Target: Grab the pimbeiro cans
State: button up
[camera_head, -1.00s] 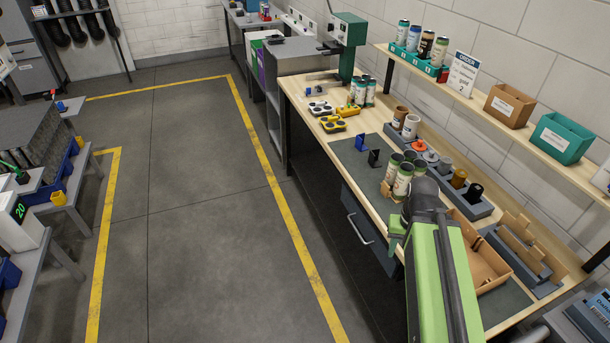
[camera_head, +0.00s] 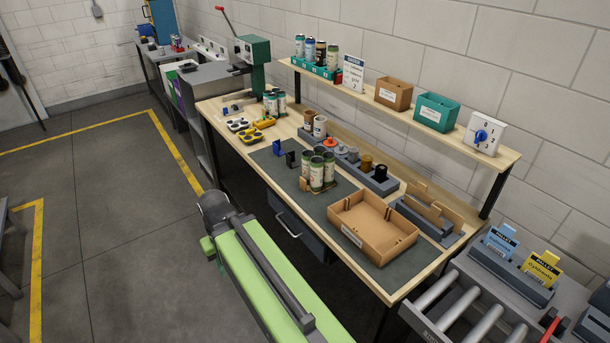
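A cluster of cans with green tops and pale labels (camera_head: 317,172) stands upright on the dark mat of the workbench. A small tan piece touches or stands beside its left side. More similar cans (camera_head: 274,104) stand at the far left of the bench, by the green press. The labels are too small to read, so I cannot tell which cans are pimbeiro. My green arm crosses the lower middle of the view, in front of the bench. Its dark joint is left of the mat cans and apart from them. My gripper's fingers do not show.
An open cardboard box (camera_head: 373,228) lies right of the cans on the mat. A grey holder (camera_head: 378,183) stands behind them. A shelf (camera_head: 350,95) with a teal can rack and bins overhangs the back. Floor left of the bench is clear.

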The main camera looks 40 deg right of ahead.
aim_at(318, 165)
jog(key=z, duration=0.2)
jog(key=i, duration=1.7)
jog(key=u, duration=0.25)
